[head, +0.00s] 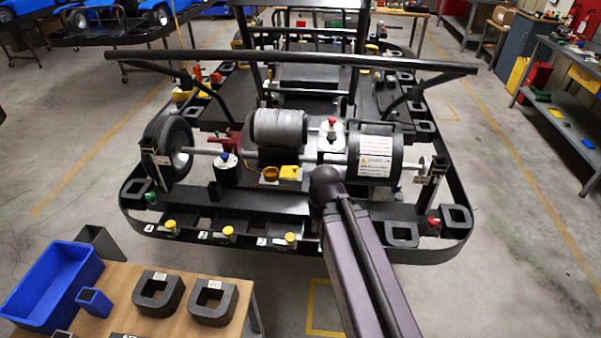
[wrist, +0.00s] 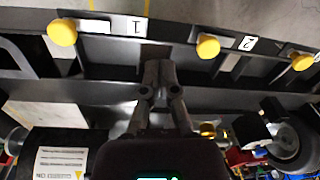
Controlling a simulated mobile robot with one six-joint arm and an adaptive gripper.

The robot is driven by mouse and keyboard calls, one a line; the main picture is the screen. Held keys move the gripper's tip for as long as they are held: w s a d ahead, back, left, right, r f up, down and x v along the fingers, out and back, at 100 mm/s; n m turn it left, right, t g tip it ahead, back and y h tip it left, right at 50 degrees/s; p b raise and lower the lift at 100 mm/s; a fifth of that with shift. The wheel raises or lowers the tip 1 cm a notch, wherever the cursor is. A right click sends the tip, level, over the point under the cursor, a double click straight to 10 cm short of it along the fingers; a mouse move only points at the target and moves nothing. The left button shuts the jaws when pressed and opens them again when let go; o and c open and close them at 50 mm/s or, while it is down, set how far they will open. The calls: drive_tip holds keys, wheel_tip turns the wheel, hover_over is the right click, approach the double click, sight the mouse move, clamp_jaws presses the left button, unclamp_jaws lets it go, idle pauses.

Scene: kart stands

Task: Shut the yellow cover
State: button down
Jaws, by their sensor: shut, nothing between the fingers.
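A small yellow box-like piece (head: 289,171) sits below the grey ribbed cylinder on the kart's rear, in the head view. An amber round cup or cap (head: 271,173) is beside it on the left. I take the yellow piece for the cover; its hinge and how far it stands open are too small to tell. In the wrist view an amber round part (wrist: 208,128) shows right of my gripper, partly hidden. My gripper (wrist: 158,92) is shut and empty, over the dark rear frame, apart from the yellow parts. In the head view my own arm hides it.
Several yellow knobs (head: 290,238) line the rear rail, with number labels. A white-labelled black cylinder (head: 374,157), a blue-capped canister (head: 227,170) and a wheel (head: 168,148) crowd the rear axle.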

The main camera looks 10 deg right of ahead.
sight(296, 169)
drive_tip(key=w+f+m+y+b, duration=0.1)
drive_tip(key=m, duration=0.1)
drive_tip(key=w+a+f+m+t+y+b, duration=0.1)
drive_tip(key=w+m, duration=0.1)
drive_tip(key=w+f+m+t+y+b, duration=0.1)
drive_tip(key=m+b, duration=0.1)
drive_tip(key=shift+w+a, duration=0.15)
drive_tip(key=shift+a, duration=0.05)
drive_tip(key=w+d+r+m+t+y+b, duration=0.1)
drive_tip(key=w+d+m+t+b, duration=0.3)
drive_tip(key=m, duration=0.7)
drive_tip(key=w+d+r+m+t+y+b, duration=0.2)
drive_tip(key=w+d+m+t+b, duration=0.2)
drive_tip(key=m, duration=0.8)
drive_tip(key=w+t+b, duration=0.2)
drive_tip(key=w+t, duration=0.1)
drive_tip(key=b+x, duration=0.1)
drive_tip(key=x, duration=0.3)
drive_tip(key=b+x, duration=0.1)
drive_tip(key=x, duration=0.4)
drive_tip(key=b+x, duration=0.1)
drive_tip(key=x, duration=0.4)
drive_tip(key=shift+a+r, duration=0.1)
drive_tip(key=shift+r, duration=0.3)
drive_tip(key=shift+a, duration=0.15)
